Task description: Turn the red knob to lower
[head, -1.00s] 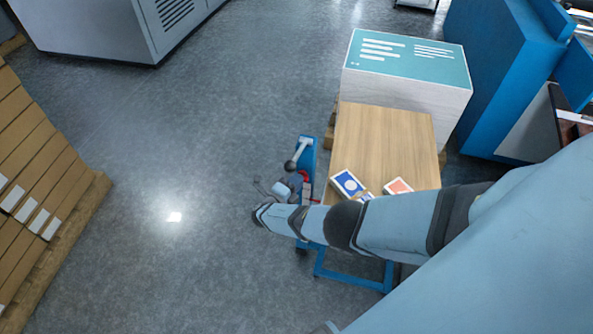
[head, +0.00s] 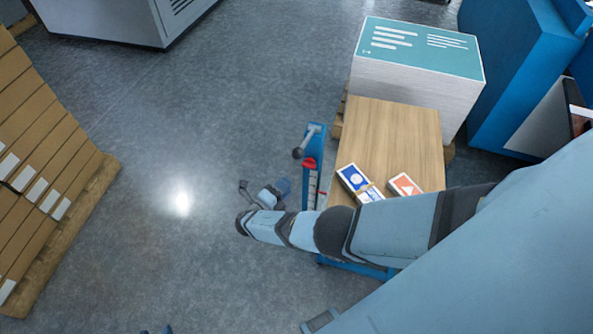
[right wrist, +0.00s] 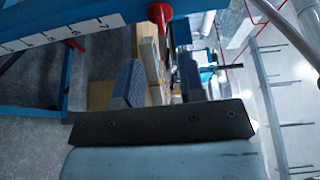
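The red knob (head: 309,163) sits on the upper part of a blue post (head: 315,143) at the left side of the small table. It also shows at the top of the right wrist view (right wrist: 160,13). My right gripper (head: 264,190) is left of the post, apart from the knob. In the right wrist view its two fingers (right wrist: 160,82) stand apart with nothing held between them. A white scale with tick marks (right wrist: 45,38) and a small red pointer show there too. Small dark tips at the bottom edge of the head view may be my left gripper (head: 156,330); its opening is unclear.
A black-balled crank handle (head: 298,153) sticks out above the knob. The wooden tabletop (head: 385,125) carries card packs (head: 355,180). A tall paper stack (head: 410,75) stands behind. Stacked cartons (head: 40,150) are at left; the floor between is clear.

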